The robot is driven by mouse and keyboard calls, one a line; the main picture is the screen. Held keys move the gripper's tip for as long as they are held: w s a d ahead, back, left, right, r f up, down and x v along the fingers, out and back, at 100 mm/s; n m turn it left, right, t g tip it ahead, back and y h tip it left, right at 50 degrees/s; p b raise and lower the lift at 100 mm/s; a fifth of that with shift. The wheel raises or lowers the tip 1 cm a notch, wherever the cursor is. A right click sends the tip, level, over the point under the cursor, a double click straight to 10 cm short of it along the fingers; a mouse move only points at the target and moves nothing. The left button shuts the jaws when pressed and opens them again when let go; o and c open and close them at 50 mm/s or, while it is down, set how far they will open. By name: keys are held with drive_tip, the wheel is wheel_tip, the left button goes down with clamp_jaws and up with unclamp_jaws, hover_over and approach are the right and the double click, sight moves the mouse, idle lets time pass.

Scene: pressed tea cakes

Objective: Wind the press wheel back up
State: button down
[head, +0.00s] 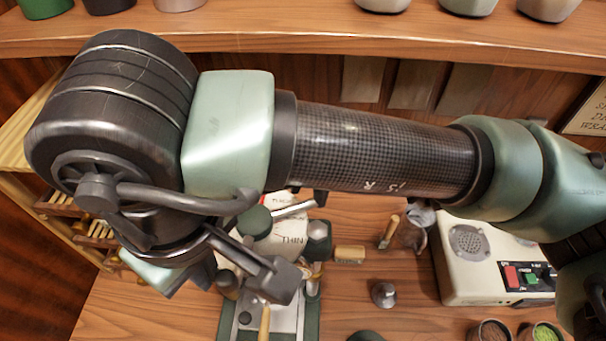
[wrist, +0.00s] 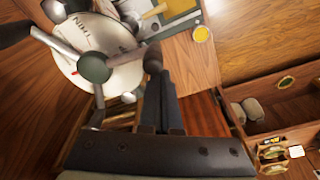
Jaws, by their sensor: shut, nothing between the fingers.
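The press wheel shows in the wrist view as a dark green hub (wrist: 95,67) with metal spokes (wrist: 60,46) ending in dark knobs. In the head view its green hub (head: 253,221) is partly hidden by my arm, and one knob (head: 318,231) shows to the right. A pale round disc with lettering (wrist: 118,42) lies below the wheel. My gripper (wrist: 154,62) is shut and empty, its fingers just right of the hub. In the head view my gripper (head: 281,281) is in front of the press; whether it touches a spoke I cannot tell.
A cream machine (head: 452,280) with red and green buttons stands at the right. A wooden block (head: 349,254), a jug (head: 411,237) and a small metal tamper (head: 383,294) stand between. A shelf (head: 310,40) with canisters runs above. Wooden compartments (wrist: 285,125) lie right in the wrist view.

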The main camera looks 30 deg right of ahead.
drive_tip(key=shift+s+d+f+b, duration=0.2)
drive_tip(key=shift+s+d+b, duration=0.35)
drive_tip(key=shift+d+b, duration=0.2)
drive_tip(key=shift+s+d+r+b, duration=0.15)
drive_tip(key=shift+s+d+b, duration=0.35)
drive_tip(key=shift+s+d, duration=0.25)
drive_tip(key=s+d+b, duration=0.1)
drive_tip(key=d+b, duration=0.3)
drive_tip(key=d, duration=0.2)
drive_tip(key=shift+d+b, duration=0.3)
drive_tip(key=shift+b, duration=0.05)
drive_tip(key=shift+d, duration=0.25)
